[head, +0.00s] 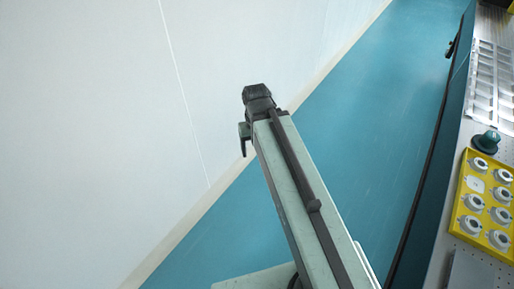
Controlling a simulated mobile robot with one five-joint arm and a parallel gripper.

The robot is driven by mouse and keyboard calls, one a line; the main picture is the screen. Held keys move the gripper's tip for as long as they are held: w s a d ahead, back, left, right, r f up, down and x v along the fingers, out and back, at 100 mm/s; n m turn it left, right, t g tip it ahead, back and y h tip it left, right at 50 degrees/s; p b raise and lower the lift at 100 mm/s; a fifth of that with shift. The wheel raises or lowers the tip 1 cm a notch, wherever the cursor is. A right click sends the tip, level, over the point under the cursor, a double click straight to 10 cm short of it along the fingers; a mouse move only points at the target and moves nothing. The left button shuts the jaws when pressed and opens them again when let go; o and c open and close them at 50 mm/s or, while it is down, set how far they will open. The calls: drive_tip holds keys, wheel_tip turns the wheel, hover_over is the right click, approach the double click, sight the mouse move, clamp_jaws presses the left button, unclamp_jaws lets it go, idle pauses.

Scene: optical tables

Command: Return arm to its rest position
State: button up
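My arm (300,196) shows in the head view as a long pale green link with a dark strip along it. It slants from the bottom middle up to a dark joint (258,100) near the picture's centre. A small green and dark part (244,137) sticks out at the left of that joint. No gripper fingers show, and whatever lies beyond or below the joint is hidden. I see nothing held.
A perforated optical table (437,263) runs along the right. It bears a yellow tray (457,222) with several round grey-white pieces, a dark teal knob-like object (487,141) and a pale slotted rack (482,85). A white wall (90,130) stands left; teal floor (370,130) between is clear.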

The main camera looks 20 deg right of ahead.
drive_tip(key=shift+r, duration=0.1)
wheel_tip(320, 180, up, 13)
drive_tip(key=p, duration=1.3)
